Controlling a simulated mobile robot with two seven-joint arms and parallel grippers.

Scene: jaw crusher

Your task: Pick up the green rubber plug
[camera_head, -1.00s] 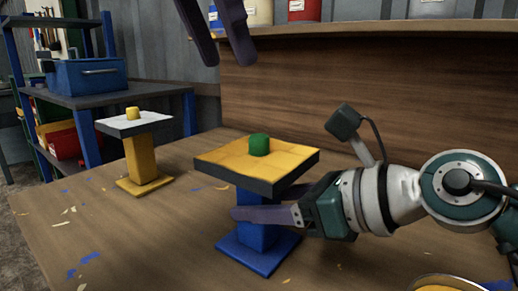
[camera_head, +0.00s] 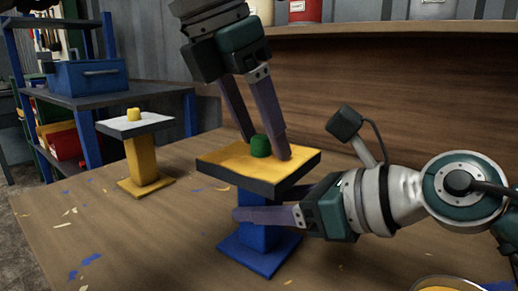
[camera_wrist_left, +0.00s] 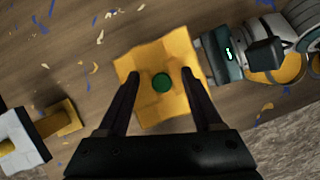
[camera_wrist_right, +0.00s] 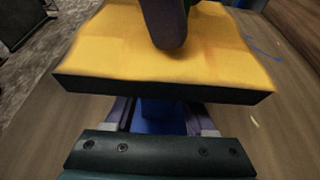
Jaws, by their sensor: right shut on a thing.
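The green rubber plug (camera_head: 260,147) stands on the yellow top (camera_head: 222,156) of a stand with a blue column (camera_head: 256,235). It also shows in the left wrist view (camera_wrist_left: 161,82). My left gripper (camera_head: 264,143) is open and points down over the stand, one finger on each side of the plug with gaps between. My right gripper (camera_head: 252,211) is shut on the blue column below the top; the column (camera_wrist_right: 158,115) shows between its fingers in the right wrist view. In that view a left finger hides the plug.
A second stand with a white top (camera_head: 112,127) and yellow column carries a yellow plug (camera_head: 133,114) at the left. A blue shelf unit (camera_head: 140,97) stands behind it. A bowl (camera_head: 440,284) is at the front right. Scraps lie on the table (camera_head: 130,235).

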